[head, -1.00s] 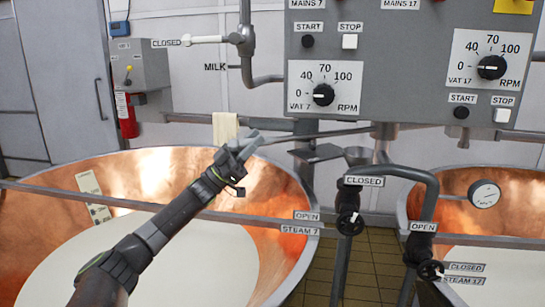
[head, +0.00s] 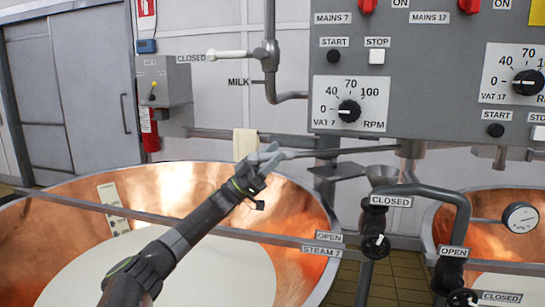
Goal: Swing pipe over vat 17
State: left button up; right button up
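The pipe (head: 335,152) is a thin grey tube running left from under the control panel, above the gap between the vats, with its left end over the back of vat 7. My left gripper (head: 272,156) is at that left end, its fingers overlapping the tube; whether they are closed around it is too small to tell. Vat 7 (head: 165,184), a wide copper vat with white liquid, fills the lower left. Vat 17 (head: 480,213), also copper, is partly visible at the right edge, beyond the steam pipes. My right gripper is not in view.
The grey control panel (head: 430,88) overhangs the pipe. A dark steam pipe (head: 415,191) with valves stands between the vats. A flat grey tray (head: 338,171) and a small funnel (head: 382,175) are just below the pipe.

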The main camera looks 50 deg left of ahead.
pick_arm(q)
jog(key=shift+s+d, duration=0.1)
jog(key=shift+s, duration=0.05)
jog(key=shift+s+f, duration=0.1)
jog(key=shift+s, duration=0.05)
jog(key=b+v, duration=0.4)
jog(key=v, duration=1.3)
jog(key=shift+b, duration=0.4)
